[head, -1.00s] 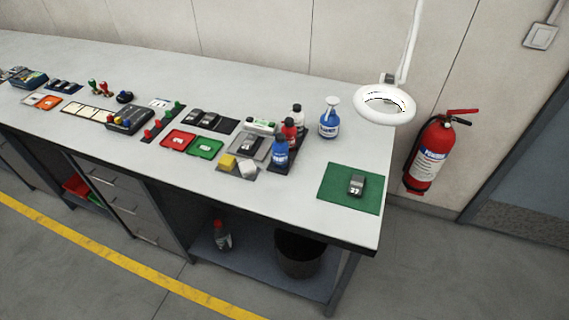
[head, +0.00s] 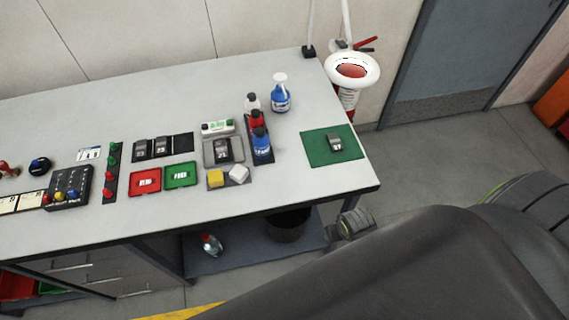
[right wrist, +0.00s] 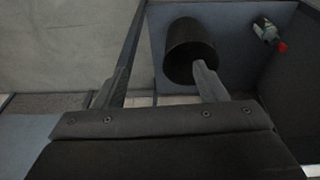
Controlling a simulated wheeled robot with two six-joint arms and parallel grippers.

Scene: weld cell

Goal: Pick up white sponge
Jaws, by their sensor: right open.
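The white sponge (head: 239,173) lies on a small dark mat near the bench's front edge in the head view, just right of a yellow sponge (head: 215,178). It is not seen in the right wrist view. My right gripper (right wrist: 162,78) is open and empty in the right wrist view, with the bench's lower shelf and black bin beyond its fingers. In the head view my right arm fills the lower right, in front of the bench and apart from the white sponge. My left gripper is not in view.
The bench (head: 290,185) has bare top right of the sponges. A bottle rack with a blue bottle (head: 262,145) stands close behind them; red (head: 145,182) and green (head: 181,176) trays lie left. A green mat (head: 318,147) lies right. A black bin (right wrist: 190,52) stands below.

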